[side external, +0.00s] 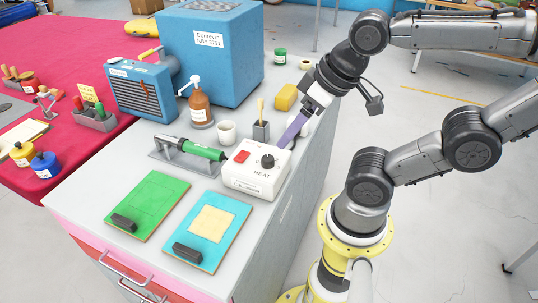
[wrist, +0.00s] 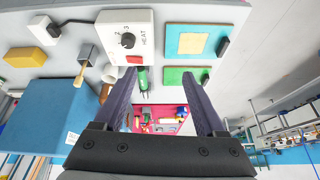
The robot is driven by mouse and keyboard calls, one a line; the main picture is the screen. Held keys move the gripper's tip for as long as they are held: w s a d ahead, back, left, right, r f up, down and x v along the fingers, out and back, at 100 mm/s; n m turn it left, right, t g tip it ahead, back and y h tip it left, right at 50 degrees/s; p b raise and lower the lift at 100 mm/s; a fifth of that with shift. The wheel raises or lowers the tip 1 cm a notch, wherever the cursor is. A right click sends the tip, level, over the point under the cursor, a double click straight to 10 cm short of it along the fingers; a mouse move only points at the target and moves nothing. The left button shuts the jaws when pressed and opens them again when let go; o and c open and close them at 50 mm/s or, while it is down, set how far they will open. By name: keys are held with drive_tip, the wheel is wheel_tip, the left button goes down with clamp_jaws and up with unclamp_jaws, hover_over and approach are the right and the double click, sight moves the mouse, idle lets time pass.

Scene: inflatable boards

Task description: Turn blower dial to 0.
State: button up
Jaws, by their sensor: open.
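A white control box (side external: 254,176) marked HEAT sits near the right edge of the grey bench top. It carries a black round dial (side external: 268,161) and a red switch (side external: 242,157). In the wrist view the dial (wrist: 127,40) shows with numbers around it, among them 2 and 3; its exact setting is too small to read. A green-handled tool (side external: 203,150), possibly the blower, lies in a stand behind the box. My gripper (side external: 284,146) is open, with purple fingers just behind and right of the dial, apparently not touching it. In the wrist view my gripper (wrist: 162,75) is empty.
A green board (side external: 148,203) and a light-blue board (side external: 208,226) lie in front. A white cup (side external: 226,132), brush holder (side external: 261,132), brown pump bottle (side external: 200,107) and yellow sponge (side external: 286,97) stand behind. A large blue box (side external: 210,60) and vented blue unit (side external: 140,92) stand farther back.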

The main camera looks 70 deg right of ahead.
drive_tip(key=m, duration=0.1)
drive_tip(key=m+g+y, duration=0.4)
drive_tip(key=m, duration=1.2)
hover_over(268, 157)
drive_tip(key=s+d+f+m, duration=0.2)
drive_tip(key=d+f+m, duration=0.15)
drive_tip(key=d, duration=0.25)
drive_tip(key=shift+n, duration=0.25)
drive_tip(key=x, duration=1.4)
drive_tip(key=shift+a+r, duration=0.15)
drive_tip(key=shift+a, duration=0.25)
clamp_jaws()
